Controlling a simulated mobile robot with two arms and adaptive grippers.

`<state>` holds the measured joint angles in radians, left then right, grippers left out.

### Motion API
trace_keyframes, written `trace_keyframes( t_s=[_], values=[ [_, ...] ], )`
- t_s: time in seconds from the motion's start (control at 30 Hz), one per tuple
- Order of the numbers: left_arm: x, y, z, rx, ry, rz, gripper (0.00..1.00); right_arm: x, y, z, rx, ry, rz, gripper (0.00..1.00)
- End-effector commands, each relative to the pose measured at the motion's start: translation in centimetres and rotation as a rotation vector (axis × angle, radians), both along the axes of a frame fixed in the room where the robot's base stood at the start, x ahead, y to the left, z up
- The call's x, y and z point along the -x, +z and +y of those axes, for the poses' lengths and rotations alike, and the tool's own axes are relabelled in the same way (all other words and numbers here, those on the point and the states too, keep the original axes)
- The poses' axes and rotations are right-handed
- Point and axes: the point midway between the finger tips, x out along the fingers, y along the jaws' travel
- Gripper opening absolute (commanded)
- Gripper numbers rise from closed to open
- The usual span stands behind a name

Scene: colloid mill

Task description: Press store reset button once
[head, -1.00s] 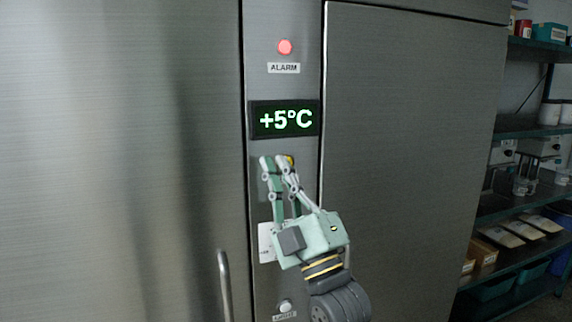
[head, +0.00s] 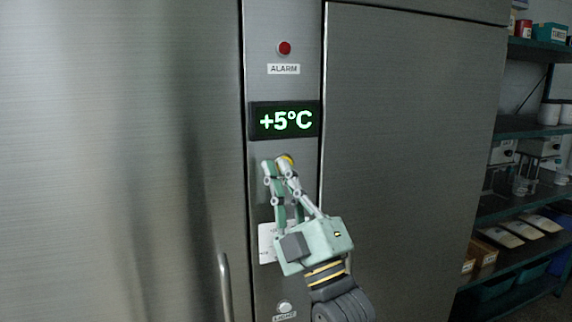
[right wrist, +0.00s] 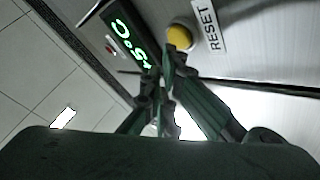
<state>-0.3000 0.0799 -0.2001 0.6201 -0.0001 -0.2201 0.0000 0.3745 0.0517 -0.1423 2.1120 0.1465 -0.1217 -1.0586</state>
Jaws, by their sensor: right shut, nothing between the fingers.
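The store reset button is a yellow round button (right wrist: 180,37) beside a RESET label (right wrist: 208,24) in the right wrist view. In the head view only a sliver of the yellow button (head: 288,157) shows behind my fingertips, below the display. My right gripper (head: 277,164) is shut and empty, with its fingertips in front of the button. In the right wrist view the fingertips (right wrist: 170,55) are close beside the yellow button; I cannot tell whether they touch it. My left gripper is not in view.
The green display (head: 285,120) reads +5°C. Above it is a dark red ALARM lamp (head: 285,48). A white button (head: 285,307) sits low on the panel. A door handle (head: 225,285) stands at lower left. Shelves (head: 525,195) with goods stand at right.

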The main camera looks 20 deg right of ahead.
Motion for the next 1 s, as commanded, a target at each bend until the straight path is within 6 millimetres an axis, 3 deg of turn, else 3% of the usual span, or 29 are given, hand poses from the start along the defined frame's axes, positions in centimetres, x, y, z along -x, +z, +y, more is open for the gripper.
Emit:
trace_keyframes(
  t_s=[0.33, 0.8, 1.0],
  values=[
    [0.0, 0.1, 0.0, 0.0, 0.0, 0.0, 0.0, 0.3, 0.0, 0.0, 0.0, 0.001, -0.001, 0.0],
    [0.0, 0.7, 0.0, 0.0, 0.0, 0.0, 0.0, 4.6, 0.0, -0.1, 0.001, 0.0, 0.001, 0.0],
    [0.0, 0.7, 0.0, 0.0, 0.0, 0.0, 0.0, 5.1, 0.0, -0.2, 0.001, -0.001, 0.0, 0.0]
  ],
)
